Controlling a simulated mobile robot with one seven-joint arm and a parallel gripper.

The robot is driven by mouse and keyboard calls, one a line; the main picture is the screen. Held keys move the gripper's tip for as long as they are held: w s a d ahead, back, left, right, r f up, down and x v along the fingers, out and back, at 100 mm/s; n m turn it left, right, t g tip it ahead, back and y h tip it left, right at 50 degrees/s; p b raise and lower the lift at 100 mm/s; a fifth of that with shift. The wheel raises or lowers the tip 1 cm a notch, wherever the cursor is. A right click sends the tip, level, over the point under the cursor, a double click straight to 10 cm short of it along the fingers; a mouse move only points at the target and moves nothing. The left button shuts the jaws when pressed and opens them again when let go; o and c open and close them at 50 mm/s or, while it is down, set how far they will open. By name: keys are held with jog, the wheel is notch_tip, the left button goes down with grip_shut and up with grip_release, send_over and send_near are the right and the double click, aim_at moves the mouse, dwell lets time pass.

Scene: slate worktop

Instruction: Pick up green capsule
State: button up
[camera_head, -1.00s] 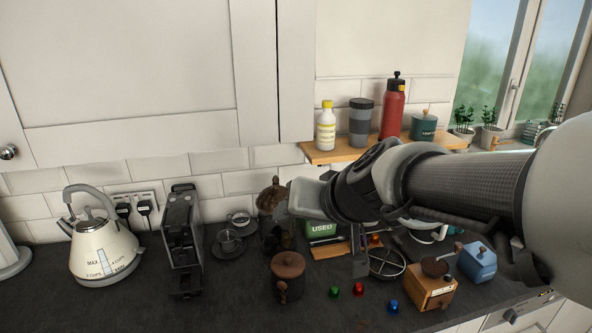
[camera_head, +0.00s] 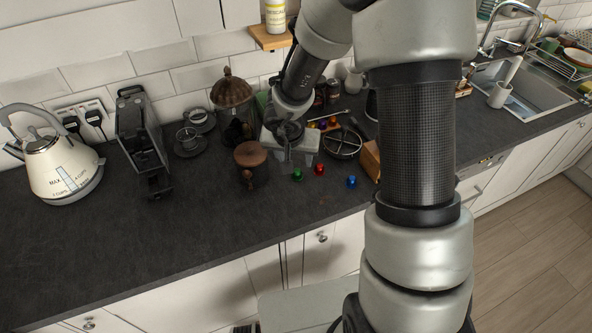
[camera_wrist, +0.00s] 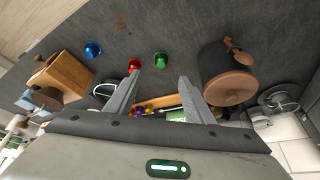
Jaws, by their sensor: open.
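The green capsule (camera_head: 297,174) stands on the dark worktop, just in front of my gripper (camera_head: 288,165) in the head view. In the wrist view the green capsule (camera_wrist: 161,60) lies beyond the fingertips, roughly between their lines and apart from them. My gripper (camera_wrist: 158,80) is open, with nothing between its two grey fingers. A red capsule (camera_head: 320,169) stands right of the green one in the head view, and a blue capsule (camera_head: 351,181) stands further right.
A dark canister with a brown lid (camera_head: 250,154) stands close left of the green capsule. A wire-topped round item (camera_head: 341,143) and a wooden box (camera_wrist: 62,74) are near the red and blue capsules. The worktop in front of the capsules is clear.

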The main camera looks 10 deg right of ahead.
jog(key=b, duration=0.2)
send_over(297, 171)
jog(key=s, duration=0.2)
jog(key=f, duration=0.5)
jog(key=shift+s+a, duration=0.2)
jog(key=shift+a, duration=0.2)
jog(key=b+x, duration=0.2)
jog(key=x, duration=0.2)
jog(key=shift+a+f+b, duration=0.1)
jog(key=shift+f+b, duration=0.1)
jog(key=shift+b, duration=0.2)
jog(key=shift+w+f, duration=0.25)
jog(key=shift+f, duration=0.05)
jog(key=shift+r, duration=0.1)
jog(key=c, duration=1.2)
jog(key=shift+o, duration=0.2)
